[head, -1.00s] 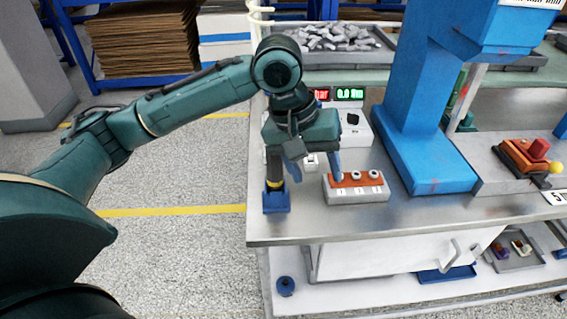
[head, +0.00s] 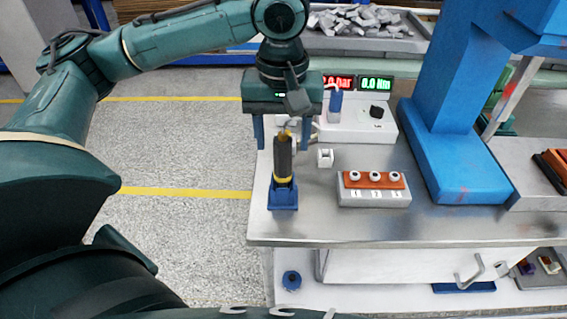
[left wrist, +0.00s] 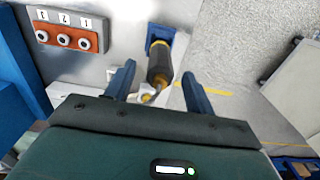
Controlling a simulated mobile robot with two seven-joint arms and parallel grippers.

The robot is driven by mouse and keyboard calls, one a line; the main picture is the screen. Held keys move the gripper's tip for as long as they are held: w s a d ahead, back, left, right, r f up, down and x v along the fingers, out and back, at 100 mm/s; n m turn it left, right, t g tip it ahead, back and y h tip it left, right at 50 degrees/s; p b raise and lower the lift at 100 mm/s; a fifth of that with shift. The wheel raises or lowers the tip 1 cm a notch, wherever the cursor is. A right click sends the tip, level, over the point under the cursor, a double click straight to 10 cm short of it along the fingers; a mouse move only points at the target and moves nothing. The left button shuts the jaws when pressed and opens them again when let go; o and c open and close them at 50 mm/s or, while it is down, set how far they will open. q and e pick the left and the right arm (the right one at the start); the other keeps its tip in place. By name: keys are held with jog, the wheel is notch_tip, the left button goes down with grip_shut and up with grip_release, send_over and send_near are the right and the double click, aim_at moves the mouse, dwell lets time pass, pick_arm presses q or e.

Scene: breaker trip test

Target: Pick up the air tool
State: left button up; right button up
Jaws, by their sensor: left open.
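The air tool (head: 283,158) is a dark cylinder with a yellow ring near its lower end. It stands upright in a blue holder (head: 283,197) near the table's left end. My left gripper (head: 287,138) points down above and around the tool's upper part, with its fingers spread. In the left wrist view the tool (left wrist: 160,66) shows between the two open fingers (left wrist: 158,74), with a gap on each side, and the blue holder (left wrist: 161,33) lies beyond it. I cannot tell how deep the fingers reach along the tool. My right gripper is not in view.
A small white part (head: 325,158) lies between. Behind is a controller box (head: 350,122) with lit displays. A blue press column (head: 450,130) stands right.

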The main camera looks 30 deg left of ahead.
aim_at(283, 159)
pick_arm(q)
jog(key=shift+f+b, duration=0.5)
jog(key=shift+f, duration=2.3)
jog(key=c, duration=1)
